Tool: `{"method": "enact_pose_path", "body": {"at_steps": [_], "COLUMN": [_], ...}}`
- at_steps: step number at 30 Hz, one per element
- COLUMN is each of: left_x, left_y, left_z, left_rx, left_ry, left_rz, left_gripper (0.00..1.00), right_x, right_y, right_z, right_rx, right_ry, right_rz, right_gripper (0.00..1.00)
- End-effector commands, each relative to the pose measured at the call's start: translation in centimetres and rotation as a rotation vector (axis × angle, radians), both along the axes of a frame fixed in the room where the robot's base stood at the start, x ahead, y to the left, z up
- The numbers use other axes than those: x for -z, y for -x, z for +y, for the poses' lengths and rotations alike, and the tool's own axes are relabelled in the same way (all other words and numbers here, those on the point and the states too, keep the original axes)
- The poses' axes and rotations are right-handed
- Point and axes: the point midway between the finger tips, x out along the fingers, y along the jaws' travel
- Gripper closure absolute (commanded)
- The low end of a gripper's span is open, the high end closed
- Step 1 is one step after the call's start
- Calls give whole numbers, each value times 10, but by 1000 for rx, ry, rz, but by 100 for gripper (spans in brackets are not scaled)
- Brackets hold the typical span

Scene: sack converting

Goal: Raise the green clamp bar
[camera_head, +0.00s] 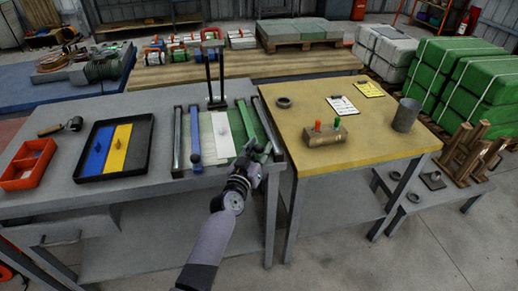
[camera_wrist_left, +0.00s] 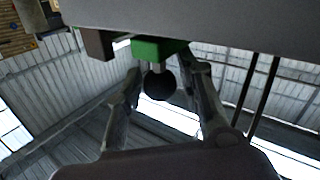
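The green clamp bar (camera_head: 246,118) lies lowered on the clamping fixture at the right end of the grey table. In the left wrist view its green end (camera_wrist_left: 158,48) shows close up, with a black ball knob (camera_wrist_left: 160,84) on a short stem. My left gripper (camera_head: 262,148) is at the near end of the bar, by the table's front edge. In the left wrist view the gripper (camera_wrist_left: 166,78) is open, one finger on each side of the knob, with gaps visible. The gripper hides the bar's near end in the head view. My right gripper is not in view.
A blue bar (camera_head: 195,137) and a white sheet (camera_head: 219,134) lie left of the green bar. A tall black handle frame (camera_head: 214,75) stands behind them. The yellow-topped table (camera_head: 365,135), carrying a block with red and green knobs (camera_head: 325,133), is close on the right.

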Motion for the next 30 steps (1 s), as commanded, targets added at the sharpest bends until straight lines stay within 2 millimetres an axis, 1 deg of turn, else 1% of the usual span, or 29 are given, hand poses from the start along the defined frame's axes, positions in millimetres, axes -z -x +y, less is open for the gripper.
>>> {"method": "enact_pose_path", "body": {"at_steps": [4, 19, 30], "left_x": [0, 0, 0], "left_y": [0, 0, 0], "left_z": [0, 0, 0], "left_rx": [0, 0, 0], "left_ry": [0, 0, 0], "left_rz": [0, 0, 0], "left_gripper": [67, 100, 100], "right_x": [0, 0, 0], "right_y": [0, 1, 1], "right_z": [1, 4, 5], "right_rx": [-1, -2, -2], "right_ry": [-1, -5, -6], "right_rz": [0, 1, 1], "right_gripper": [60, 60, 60]}}
